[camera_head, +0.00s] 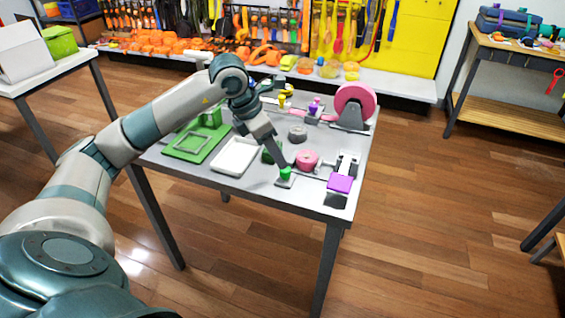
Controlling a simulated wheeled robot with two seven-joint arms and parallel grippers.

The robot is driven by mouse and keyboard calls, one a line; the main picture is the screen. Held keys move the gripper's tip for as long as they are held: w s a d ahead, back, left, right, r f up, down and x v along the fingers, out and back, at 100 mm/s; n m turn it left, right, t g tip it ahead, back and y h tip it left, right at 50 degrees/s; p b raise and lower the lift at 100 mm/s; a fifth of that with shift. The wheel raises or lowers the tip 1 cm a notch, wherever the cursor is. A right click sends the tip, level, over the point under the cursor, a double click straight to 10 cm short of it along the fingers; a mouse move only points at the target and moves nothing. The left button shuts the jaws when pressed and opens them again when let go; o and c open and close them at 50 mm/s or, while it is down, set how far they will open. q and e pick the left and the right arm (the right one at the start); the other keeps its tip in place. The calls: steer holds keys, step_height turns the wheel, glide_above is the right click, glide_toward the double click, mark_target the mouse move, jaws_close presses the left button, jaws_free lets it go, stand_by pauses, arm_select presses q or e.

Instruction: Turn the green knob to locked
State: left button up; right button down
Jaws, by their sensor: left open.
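The green knob (285,174) sits on a small grey base near the front edge of the grey table (262,196). My left arm comes in from the left, and its gripper (281,162) points down at the knob from above. The gripper is open, with its fingertips at or just above the knob. I cannot tell whether they touch it. The knob's markings are too small to read. My right gripper is not in view.
A pink roll (307,159) and a purple block (340,183) stand right of the knob. A white tray (235,157) and a green board (193,143) lie to its left. A large pink reel (355,102) stands at the back right. Straps hang on the wall behind.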

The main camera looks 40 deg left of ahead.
mark_target(285, 173)
arm_select(q)
steer(key=x, duration=0.4)
steer(key=shift+f+p, duration=0.1)
steer(key=shift+p, duration=0.2)
steer(key=shift+x, duration=0.95)
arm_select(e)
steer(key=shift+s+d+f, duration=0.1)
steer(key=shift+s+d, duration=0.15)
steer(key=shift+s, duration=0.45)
arm_select(q)
steer(key=shift+c, duration=0.5)
steer(key=c, duration=0.9)
